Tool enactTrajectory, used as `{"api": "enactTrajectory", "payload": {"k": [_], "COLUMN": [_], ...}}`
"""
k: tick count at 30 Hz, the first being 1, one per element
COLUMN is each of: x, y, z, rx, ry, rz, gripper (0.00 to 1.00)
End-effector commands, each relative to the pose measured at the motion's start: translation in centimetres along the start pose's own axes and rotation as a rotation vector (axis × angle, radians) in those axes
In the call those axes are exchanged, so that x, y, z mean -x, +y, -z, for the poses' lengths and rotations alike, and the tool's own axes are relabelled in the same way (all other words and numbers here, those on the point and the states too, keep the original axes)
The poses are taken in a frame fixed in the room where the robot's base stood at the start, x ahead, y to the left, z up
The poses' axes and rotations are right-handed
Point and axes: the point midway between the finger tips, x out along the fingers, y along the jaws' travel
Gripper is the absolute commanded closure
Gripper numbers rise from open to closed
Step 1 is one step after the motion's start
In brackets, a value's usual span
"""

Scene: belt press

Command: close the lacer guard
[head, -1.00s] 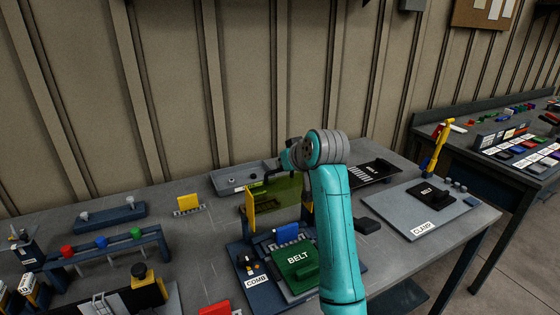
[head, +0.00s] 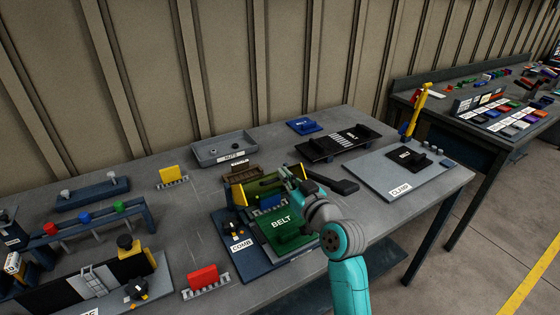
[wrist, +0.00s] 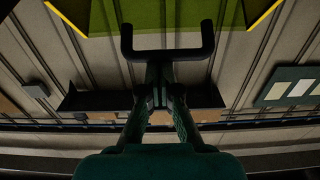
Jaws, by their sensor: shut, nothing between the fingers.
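The lacer guard is an olive see-through panel with yellow edges (head: 264,186). It sits low over the lacer, behind the green BELT piece (head: 281,226). In the wrist view the panel (wrist: 160,18) fills the top, with a dark U-shaped handle (wrist: 167,53) below it. My gripper (head: 288,174) is at the guard's right side in the head view, partly hiding it. In the wrist view its fingers (wrist: 160,90) are shut and empty, pointing at the handle. I cannot tell whether they touch it, or whether the guard is fully down.
A black block (head: 332,183) lies right of the lacer. A grey tray (head: 222,150) and a brown piece (head: 240,173) are behind it. The CLAMP plate (head: 385,168) is further right, with a yellow lever (head: 415,112).

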Motion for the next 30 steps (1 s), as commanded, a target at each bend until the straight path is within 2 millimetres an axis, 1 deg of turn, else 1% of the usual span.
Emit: {"api": "enactTrajectory", "payload": {"k": [1, 6, 15, 22, 30], "x": [0.5, 1.8, 2.8, 3.1, 3.1], "y": [0.0, 0.0, 0.1, 0.1, 0.1], "z": [-0.9, -3.2, -6.2, -7.4, -7.7], "rx": [-0.002, -0.002, -0.001, -0.001, 0.0], "ry": [-0.004, -0.005, -0.004, -0.003, -0.002], "rz": [0.0, 0.0, 0.0, 0.001, 0.001], "gripper": [1.0, 1.0, 1.0, 1.0, 1.0]}}
